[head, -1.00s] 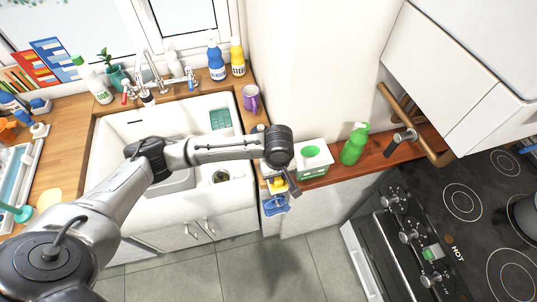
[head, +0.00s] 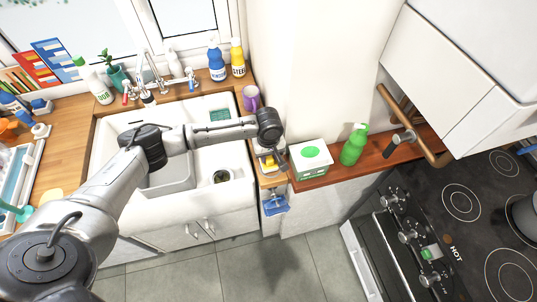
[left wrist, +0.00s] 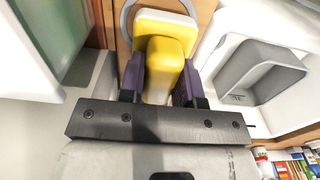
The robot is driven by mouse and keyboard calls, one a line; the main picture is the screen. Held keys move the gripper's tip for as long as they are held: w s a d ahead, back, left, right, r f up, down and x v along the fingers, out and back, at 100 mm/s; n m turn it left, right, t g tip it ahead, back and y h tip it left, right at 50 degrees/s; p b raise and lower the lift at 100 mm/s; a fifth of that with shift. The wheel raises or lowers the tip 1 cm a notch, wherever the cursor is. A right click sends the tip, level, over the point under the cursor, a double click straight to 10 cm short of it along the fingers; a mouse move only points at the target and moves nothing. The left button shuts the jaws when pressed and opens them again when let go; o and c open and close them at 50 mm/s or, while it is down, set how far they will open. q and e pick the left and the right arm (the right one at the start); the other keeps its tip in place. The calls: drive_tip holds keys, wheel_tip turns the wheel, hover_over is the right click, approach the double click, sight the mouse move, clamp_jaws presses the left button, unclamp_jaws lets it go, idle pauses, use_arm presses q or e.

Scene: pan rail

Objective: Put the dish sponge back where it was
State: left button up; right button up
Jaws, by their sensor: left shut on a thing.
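The dish sponge, a yellow piece with a pale-edged wider end (left wrist: 163,58), is held between the two dark purple fingers of my left gripper (left wrist: 161,82). In the head view the left gripper (head: 271,157) is over the narrow wooden counter strip right of the sink, and a bit of the yellow sponge (head: 266,161) shows below the wrist. The arm partly hides it. I cannot tell whether the sponge touches the counter. My right gripper is not in view.
A white and green box (head: 311,160) stands close to the right of the gripper, with a green bottle (head: 354,145) beyond. A purple mug (head: 251,97) stands behind. The white sink (head: 108,160) is left. A blue item (head: 275,205) hangs at the counter front.

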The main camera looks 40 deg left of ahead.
use_arm(q)
drive_tip(key=shift+f, duration=0.15)
drive_tip(key=o, duration=0.4)
drive_tip(key=shift+f, duration=0.1)
drive_tip(key=o, duration=0.5)
drive_tip(key=shift+c, duration=0.2)
